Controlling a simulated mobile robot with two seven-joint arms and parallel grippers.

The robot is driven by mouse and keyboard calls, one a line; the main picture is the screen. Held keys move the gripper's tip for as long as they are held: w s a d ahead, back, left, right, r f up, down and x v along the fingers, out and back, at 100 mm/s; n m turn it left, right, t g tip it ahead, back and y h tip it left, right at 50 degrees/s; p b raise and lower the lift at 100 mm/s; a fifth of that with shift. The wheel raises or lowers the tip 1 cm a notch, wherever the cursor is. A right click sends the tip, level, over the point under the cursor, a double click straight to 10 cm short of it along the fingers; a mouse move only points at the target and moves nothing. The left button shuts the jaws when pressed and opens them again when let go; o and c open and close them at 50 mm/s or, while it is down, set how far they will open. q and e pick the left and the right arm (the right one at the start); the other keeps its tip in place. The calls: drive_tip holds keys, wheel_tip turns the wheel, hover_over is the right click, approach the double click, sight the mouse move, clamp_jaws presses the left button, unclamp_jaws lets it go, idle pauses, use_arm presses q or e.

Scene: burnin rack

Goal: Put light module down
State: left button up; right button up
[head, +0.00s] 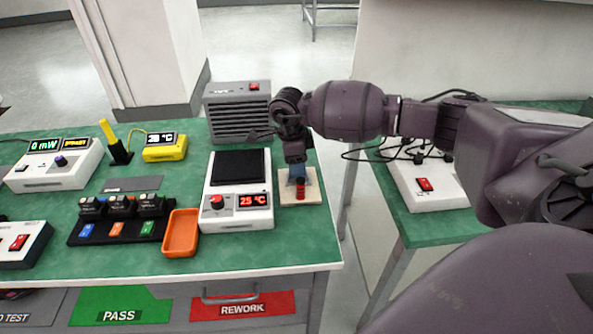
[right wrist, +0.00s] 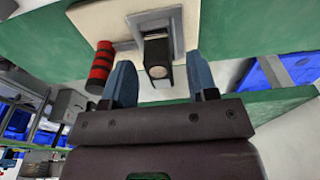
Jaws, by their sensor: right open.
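My right gripper (head: 297,172) is over the cream plate (head: 316,188) at the right end of the green bench. In the right wrist view its two blue fingers (right wrist: 161,84) are open. A small dark block with a pale end face (right wrist: 158,60), seemingly the light module, is between them, with gaps on both sides. It sits at a grey metal fixture (right wrist: 177,22) on the cream plate. A red-and-black ribbed handle (right wrist: 101,66) stands left of the fingers; it also shows in the head view (head: 300,190). The block is hidden in the head view. My left gripper is out of view.
Left of the plate is a white hot-plate unit (head: 223,211) reading about 25. An orange tray (head: 181,236) and a black rack (head: 108,230) of modules are farther left. A grey vented box (head: 238,118) stands behind. A white switch box (head: 428,190) is on the right bench.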

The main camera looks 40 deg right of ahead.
drive_tip(key=shift+f, duration=0.9)
clamp_jaws()
